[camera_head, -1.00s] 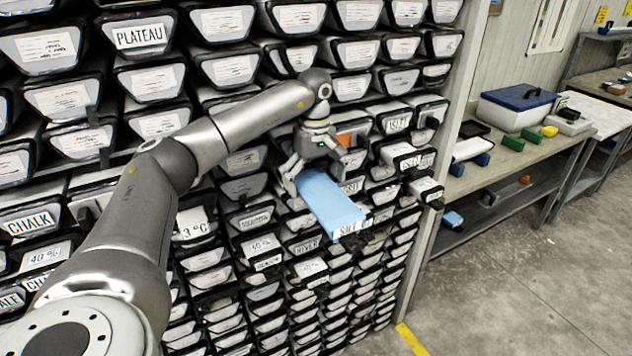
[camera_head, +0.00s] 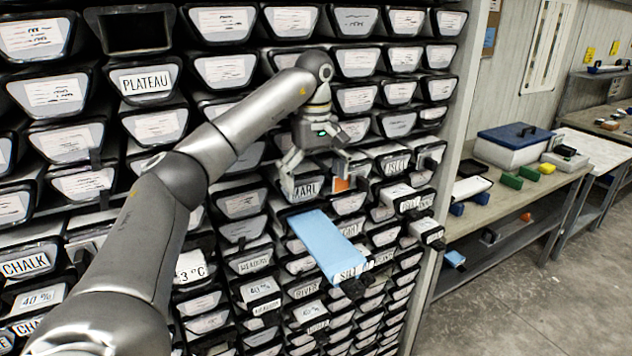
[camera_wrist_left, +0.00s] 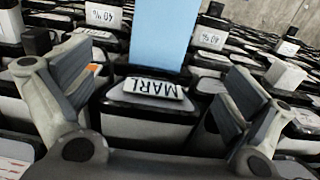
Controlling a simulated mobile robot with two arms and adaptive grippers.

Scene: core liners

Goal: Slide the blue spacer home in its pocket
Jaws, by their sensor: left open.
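The blue spacer (camera_head: 328,243) is a long light-blue block. It sticks out of its pocket in the rack, with a white "SILT" label (camera_head: 350,273) on its outer end. Its pocket opening is hidden by the block and neighbouring boxes. My left gripper (camera_head: 317,178) is open and empty, above the spacer's inner end and in front of the "MARL" box (camera_head: 305,190). In the left wrist view, the open fingers (camera_wrist_left: 160,88) stand on either side of the "MARL" label (camera_wrist_left: 153,88), and the blue spacer (camera_wrist_left: 165,35) lies beyond, apart from them. My right gripper is not in view.
An orange piece (camera_head: 341,184) shows by the gripper. At the right, a bench (camera_head: 500,199) holds a blue-lidded bin (camera_head: 513,146). The floor (camera_head: 560,280) there is clear.

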